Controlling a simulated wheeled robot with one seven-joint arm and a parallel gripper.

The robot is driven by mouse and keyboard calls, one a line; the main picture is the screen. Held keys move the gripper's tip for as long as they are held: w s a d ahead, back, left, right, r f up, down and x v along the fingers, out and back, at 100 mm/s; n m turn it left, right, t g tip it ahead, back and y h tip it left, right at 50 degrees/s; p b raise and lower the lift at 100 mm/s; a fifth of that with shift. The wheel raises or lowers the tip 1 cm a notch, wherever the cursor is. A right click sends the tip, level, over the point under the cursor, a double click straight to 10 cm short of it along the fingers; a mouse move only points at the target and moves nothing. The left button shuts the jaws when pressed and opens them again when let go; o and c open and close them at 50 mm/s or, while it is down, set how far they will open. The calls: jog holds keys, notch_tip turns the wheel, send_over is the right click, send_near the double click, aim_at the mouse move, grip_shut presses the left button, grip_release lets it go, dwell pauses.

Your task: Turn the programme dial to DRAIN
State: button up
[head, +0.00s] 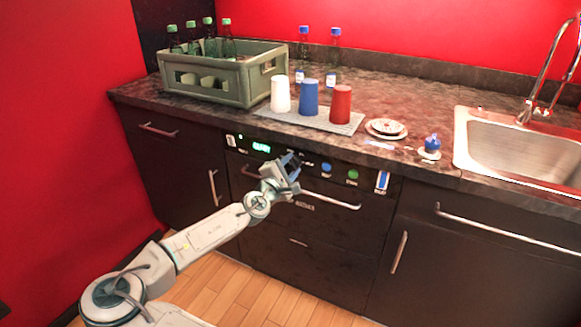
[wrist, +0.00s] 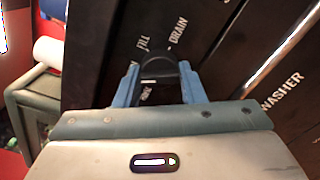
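The programme dial (wrist: 160,68) is a dark round knob on the black front panel in the wrist view. The labels FILL (wrist: 142,43) and DRAIN (wrist: 178,33) are printed just beyond it, with a short tick by DRAIN. Another label below the dial is hard to read. My gripper (wrist: 160,72) has its blue fingers on both sides of the dial, and the dial fills the gap between them. In the head view my gripper (head: 291,165) is at the panel and hides the dial.
The panel has a green lit display (head: 261,147), a blue button (head: 326,169), a green button (head: 352,174) and a bar handle (head: 330,201) below. Cups, plates and a bottle crate (head: 205,80) stand on the counter above. A sink (head: 510,140) is at right.

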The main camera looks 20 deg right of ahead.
jog(key=shift+f+m, duration=0.1)
jog(key=shift+m, duration=0.2)
jog(key=m+b, duration=0.2)
jog(key=shift+f+m, duration=0.1)
jog(key=shift+m, duration=0.2)
jog(key=m+b, duration=0.1)
jog(key=m, duration=0.1)
jog(key=shift+m, duration=0.3)
jog(key=m+b, duration=0.3)
jog(key=m, duration=0.3)
jog(key=m+b, duration=0.2)
jog(key=m, duration=0.4)
jog(key=shift+m, duration=0.4)
jog(key=m, duration=0.5)
jog(key=shift+r+b, duration=0.2)
jog(key=shift+b, duration=0.2)
jog(key=shift+m, duration=0.3)
jog(key=o, duration=1)
